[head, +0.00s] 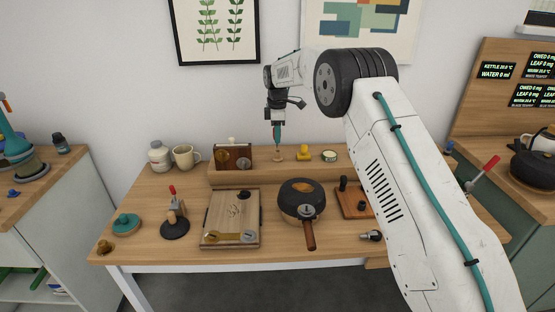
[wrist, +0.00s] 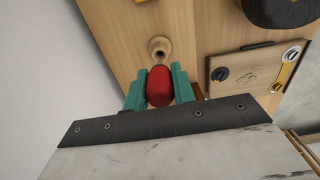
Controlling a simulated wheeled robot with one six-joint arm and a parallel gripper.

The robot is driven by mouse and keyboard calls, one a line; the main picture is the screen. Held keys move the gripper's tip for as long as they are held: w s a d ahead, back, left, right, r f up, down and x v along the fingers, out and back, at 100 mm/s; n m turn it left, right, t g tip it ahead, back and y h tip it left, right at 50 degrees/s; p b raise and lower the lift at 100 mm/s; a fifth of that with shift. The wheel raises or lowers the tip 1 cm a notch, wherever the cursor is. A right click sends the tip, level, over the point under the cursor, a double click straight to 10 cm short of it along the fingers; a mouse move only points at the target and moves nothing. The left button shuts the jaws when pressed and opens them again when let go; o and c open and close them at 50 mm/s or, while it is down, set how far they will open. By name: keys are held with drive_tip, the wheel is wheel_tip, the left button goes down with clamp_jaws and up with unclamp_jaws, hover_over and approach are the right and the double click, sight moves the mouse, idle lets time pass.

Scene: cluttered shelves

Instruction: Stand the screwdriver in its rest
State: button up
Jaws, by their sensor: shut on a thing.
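My gripper (head: 277,134) points down over the raised back shelf of the wooden table. In the wrist view its teal fingers (wrist: 159,88) are shut on the red handle of the screwdriver (wrist: 159,85). The small round wooden rest (head: 277,158) stands on the shelf just below the gripper. It also shows in the wrist view (wrist: 160,47), just beyond the handle, with a dark hole in its top. The screwdriver looks upright in the head view. Its shaft is thin there, and I cannot tell whether its tip is in the hole or above it.
Left of the rest is a wooden box (head: 232,157); right of it are a yellow object (head: 304,153) and a round tin (head: 329,156). In front are a wooden board (head: 231,220) and a dark pot (head: 300,192). A jar (head: 158,156) and a mug (head: 185,157) stand left.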

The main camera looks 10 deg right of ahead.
drive_tip(key=shift+d+f, duration=0.1)
drive_tip(key=shift+f, duration=2.4)
idle(0.9)
drive_tip(key=o, duration=1)
drive_tip(key=shift+o, duration=0.2)
drive_tip(key=shift+r, duration=0.1)
